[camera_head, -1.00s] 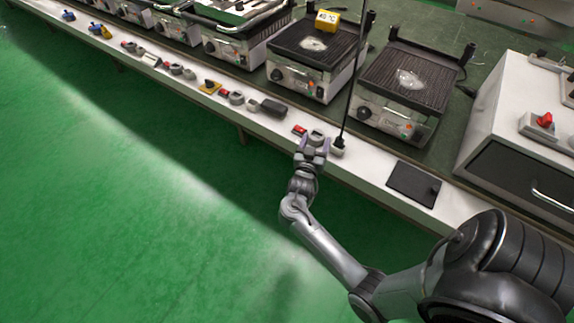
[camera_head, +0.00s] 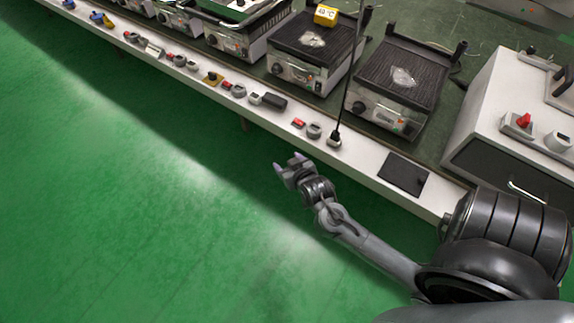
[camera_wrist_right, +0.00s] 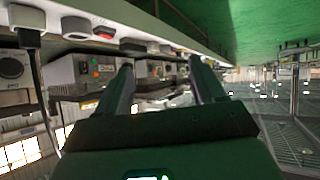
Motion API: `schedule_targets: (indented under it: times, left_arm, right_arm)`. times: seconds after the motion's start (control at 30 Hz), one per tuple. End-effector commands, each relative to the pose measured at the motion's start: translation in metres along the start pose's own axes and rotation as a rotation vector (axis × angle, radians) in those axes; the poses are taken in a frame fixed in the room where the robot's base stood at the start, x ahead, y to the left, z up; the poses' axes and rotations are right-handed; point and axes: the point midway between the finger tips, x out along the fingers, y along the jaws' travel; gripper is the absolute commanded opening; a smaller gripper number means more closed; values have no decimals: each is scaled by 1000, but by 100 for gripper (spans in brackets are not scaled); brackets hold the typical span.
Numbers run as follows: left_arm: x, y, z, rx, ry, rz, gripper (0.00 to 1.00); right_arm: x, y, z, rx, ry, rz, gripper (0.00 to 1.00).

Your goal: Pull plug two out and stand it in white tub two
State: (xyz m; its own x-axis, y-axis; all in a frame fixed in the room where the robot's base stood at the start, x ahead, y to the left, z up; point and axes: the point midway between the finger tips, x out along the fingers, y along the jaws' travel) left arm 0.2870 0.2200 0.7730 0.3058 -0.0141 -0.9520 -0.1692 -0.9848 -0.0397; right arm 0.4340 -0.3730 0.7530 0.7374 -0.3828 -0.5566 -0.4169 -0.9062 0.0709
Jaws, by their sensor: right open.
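A black plug (camera_head: 334,140) with a cable rising from it sits on the white ledge (camera_head: 362,163). It also shows at the upper left of the right wrist view (camera_wrist_right: 27,38). I cannot read a number on it. My right gripper (camera_head: 284,166) is open and empty, out over the green floor in front of the ledge, left of the plug and apart from it. Its two fingers (camera_wrist_right: 163,80) show spread in the right wrist view. My left gripper is not in view. I cannot make out a white tub in these views.
A grey round knob (camera_head: 314,131) and a red switch (camera_head: 298,123) are left of the plug. A dark flat plate (camera_head: 403,175) lies on the ledge to its right. Several grills, such as this one (camera_head: 398,88), stand behind. The green floor (camera_head: 110,190) in front is clear.

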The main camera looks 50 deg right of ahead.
Motion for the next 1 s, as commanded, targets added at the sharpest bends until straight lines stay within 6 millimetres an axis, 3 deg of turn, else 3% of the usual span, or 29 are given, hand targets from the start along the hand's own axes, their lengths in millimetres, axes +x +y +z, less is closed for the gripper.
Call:
schedule_targets:
  times: [0.3,0.8,0.9,1.0]
  left_arm:
    - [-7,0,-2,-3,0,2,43]
    - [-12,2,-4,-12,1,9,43]
    - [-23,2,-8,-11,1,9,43]
    - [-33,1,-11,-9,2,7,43]
  right_arm:
    - [-18,-16,4,-37,-58,-64,69]
    - [-23,-14,7,-46,-74,-66,69]
    - [-41,-16,7,-73,-87,-86,69]
    - [-73,-38,5,-135,-136,-177,69]
